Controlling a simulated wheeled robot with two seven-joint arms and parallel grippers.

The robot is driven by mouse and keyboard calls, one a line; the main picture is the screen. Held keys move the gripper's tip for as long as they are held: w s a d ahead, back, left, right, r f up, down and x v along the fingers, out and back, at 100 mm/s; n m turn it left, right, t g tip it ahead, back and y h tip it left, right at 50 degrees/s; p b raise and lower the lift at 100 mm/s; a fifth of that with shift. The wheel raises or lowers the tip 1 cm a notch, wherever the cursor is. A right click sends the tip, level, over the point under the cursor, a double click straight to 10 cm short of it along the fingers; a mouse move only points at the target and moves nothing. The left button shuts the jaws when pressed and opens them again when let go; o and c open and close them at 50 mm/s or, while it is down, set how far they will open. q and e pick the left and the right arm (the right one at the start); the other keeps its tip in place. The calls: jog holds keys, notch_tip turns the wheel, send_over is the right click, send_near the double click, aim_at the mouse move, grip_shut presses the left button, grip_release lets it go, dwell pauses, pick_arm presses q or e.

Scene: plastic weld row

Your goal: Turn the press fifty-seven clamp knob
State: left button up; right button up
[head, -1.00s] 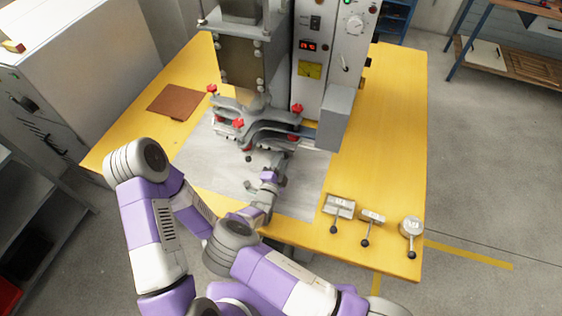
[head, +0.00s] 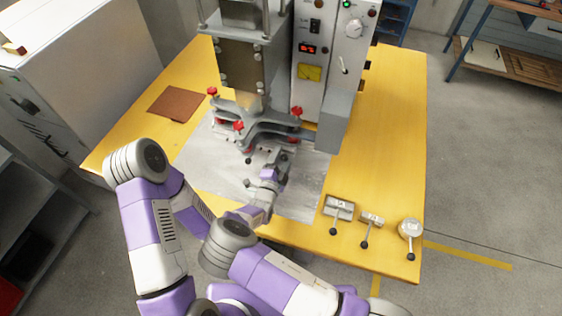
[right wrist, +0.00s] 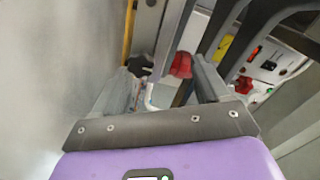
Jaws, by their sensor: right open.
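The press (head: 243,65) stands at the back of the yellow table, with red clamp knobs on its grey frame: one at the left (head: 212,91), one at the front (head: 238,126) and one at the right (head: 297,111). My right gripper (head: 282,154) is low in front of the press, below its frame. In the right wrist view its two fingers (right wrist: 160,70) are apart and empty. A red knob (right wrist: 181,65) shows between and beyond the fingertips; I cannot tell which knob it is. My left gripper cannot be made out.
The control box (head: 328,65) rises right of the press. Several metal pieces with black-knobbed levers, such as the round one (head: 411,229), lie at the front right table edge. A brown sheet (head: 173,103) lies at the left. The right table side is clear.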

notch_tip(320, 180, up, 8)
jog(key=p, duration=0.1)
jog(key=shift+a+f, duration=0.1)
